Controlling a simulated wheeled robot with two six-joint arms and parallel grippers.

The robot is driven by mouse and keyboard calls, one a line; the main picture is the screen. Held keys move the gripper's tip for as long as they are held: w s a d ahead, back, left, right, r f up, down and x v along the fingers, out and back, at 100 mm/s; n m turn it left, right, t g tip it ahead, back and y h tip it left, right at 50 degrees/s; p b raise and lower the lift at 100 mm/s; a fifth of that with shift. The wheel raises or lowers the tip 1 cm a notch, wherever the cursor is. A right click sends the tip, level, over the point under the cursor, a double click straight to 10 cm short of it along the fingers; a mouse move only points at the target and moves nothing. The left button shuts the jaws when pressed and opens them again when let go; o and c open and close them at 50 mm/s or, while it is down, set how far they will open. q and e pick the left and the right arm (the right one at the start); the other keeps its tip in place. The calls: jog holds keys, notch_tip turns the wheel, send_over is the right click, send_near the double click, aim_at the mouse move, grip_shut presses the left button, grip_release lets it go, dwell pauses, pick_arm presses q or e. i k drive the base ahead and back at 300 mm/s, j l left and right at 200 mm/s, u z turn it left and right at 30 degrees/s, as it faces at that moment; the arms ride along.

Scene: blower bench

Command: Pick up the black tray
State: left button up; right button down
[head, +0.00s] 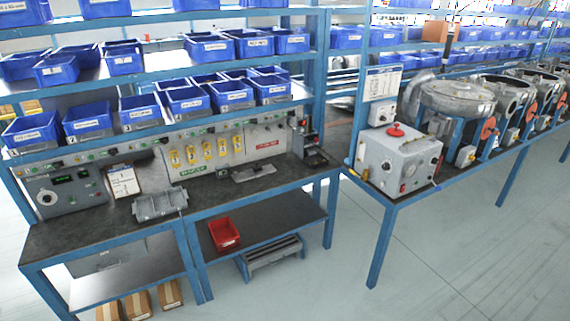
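No tray that is plainly black stands out. A grey open tray with a ribbed front (160,206) sits on the dark bench top (75,238), near its front edge at centre-left. A flat dark-grey tray-like piece (253,173) lies further right on the same bench, and its exact shape is too small to tell. Neither of my grippers is in view.
Blue bins (88,118) fill the shelves above the bench. A red bin (224,233) sits on the lower shelf. A grey slatted stand (272,257) is on the floor. A control box (398,160) and blowers (455,98) occupy the right bench. The front floor (430,270) is clear.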

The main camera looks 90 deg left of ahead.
aim_at(309, 159)
jog(key=u, duration=2.65)
jog(key=i+j, duration=0.1)
jog(key=i, duration=0.9)
jog(key=i+j, duration=0.1)
jog(key=i, duration=0.9)
jog(key=i+j, duration=0.1)
jog(key=i, duration=0.9)
jog(key=l+z, duration=0.05)
